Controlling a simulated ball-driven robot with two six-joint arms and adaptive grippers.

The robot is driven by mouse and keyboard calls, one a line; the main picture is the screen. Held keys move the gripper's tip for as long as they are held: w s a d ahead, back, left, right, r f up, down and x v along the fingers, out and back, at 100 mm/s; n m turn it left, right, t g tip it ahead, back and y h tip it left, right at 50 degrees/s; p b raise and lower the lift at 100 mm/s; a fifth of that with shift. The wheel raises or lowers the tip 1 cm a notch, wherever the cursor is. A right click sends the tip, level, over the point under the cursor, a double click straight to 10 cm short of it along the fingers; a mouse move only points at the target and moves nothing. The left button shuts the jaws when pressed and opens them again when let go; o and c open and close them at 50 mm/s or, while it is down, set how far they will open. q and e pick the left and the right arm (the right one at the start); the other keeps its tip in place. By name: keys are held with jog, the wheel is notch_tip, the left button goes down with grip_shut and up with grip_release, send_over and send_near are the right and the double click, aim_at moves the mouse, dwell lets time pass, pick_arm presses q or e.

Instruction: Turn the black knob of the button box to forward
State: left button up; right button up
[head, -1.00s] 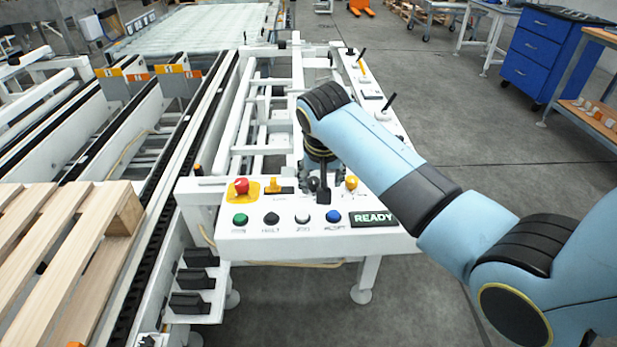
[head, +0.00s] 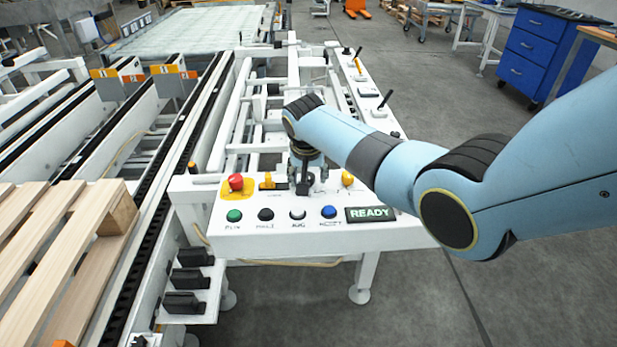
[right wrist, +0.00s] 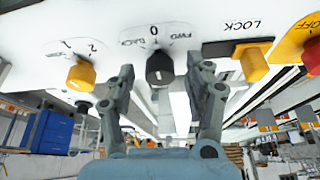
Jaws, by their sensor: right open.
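The button box (head: 220,222) is a white panel at the front of the machine frame. The black knob (right wrist: 160,68) shows in the right wrist view, with BACK, 0 and FWD printed round it; its bar looks about in line with the 0. My right gripper (right wrist: 165,72) is open, with one finger on each side of the knob and a visible gap on both sides. In the head view my right gripper (head: 305,172) is over the back part of the panel and largely hides the knob. My left gripper is not in view.
A yellow LOCK switch (right wrist: 253,62) and red stop button (head: 235,182) are on one side of the knob, a yellow selector (right wrist: 81,75) on the other. Green (head: 234,215), black, white and blue buttons and a READY display (head: 370,213) lie in front. A wooden pallet (head: 60,250) is left.

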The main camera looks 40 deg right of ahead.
jog(key=shift+c, duration=0.3)
grip_shut()
jog(key=shift+m, duration=0.3)
jog(key=shift+m+h, duration=0.3)
jog(key=shift+m, duration=0.3)
jog(key=shift+w+a+m+g+h+b, duration=0.15)
jog(key=shift+m+g+h+b, duration=0.25)
jog(key=shift+m, duration=0.8)
jog(key=shift+w+m+g+b, duration=0.1)
jog(key=shift+m+g+b, duration=0.5)
jog(key=shift+m, duration=0.55)
jog(key=shift+m+g+b, duration=0.4)
jog(key=shift+m+b, duration=0.4)
jog(key=shift+m, duration=0.35)
